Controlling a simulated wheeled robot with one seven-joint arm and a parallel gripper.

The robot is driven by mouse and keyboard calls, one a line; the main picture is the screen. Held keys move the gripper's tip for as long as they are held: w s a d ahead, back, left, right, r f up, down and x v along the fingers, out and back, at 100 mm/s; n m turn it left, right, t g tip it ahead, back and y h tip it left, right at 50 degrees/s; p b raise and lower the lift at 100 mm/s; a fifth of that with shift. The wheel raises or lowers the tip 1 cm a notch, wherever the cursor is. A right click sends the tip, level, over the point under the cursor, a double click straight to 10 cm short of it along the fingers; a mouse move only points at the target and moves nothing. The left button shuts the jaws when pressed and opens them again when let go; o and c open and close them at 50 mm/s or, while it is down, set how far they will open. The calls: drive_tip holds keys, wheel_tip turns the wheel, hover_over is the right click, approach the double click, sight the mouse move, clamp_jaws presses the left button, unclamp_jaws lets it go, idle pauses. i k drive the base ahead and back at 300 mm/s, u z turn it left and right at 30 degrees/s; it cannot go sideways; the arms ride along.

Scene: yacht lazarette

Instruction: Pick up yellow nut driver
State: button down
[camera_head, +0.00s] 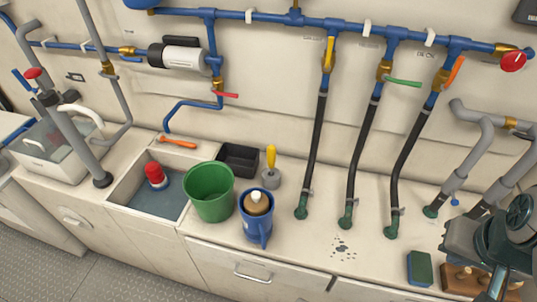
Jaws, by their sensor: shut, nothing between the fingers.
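A tool with a yellow handle (271,156) stands upright on the counter, right of the black bin. I take it for the yellow nut driver. Its lower end goes down into a small grey round holder (271,179) and is hidden there. My gripper (497,284) is at the lower right corner, partly cut off by the picture edge and seen from above. It is shut and empty, well apart from the yellow tool, over or beside a brown block.
A green bucket (208,194), a blue jug (256,228) and a black bin (238,159) crowd the tool's left. Black hoses (316,150) rise to its right. A sponge (419,268) and brown block (460,278) lie near my gripper. The counter's middle front is mostly clear.

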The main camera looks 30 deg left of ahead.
sight(271, 150)
drive_tip(key=u, duration=1.45)
drive_tip(key=k, duration=0.5)
drive_tip(key=u, duration=1.85)
drive_tip(key=i, duration=1.35)
drive_tip(key=z, duration=2.7)
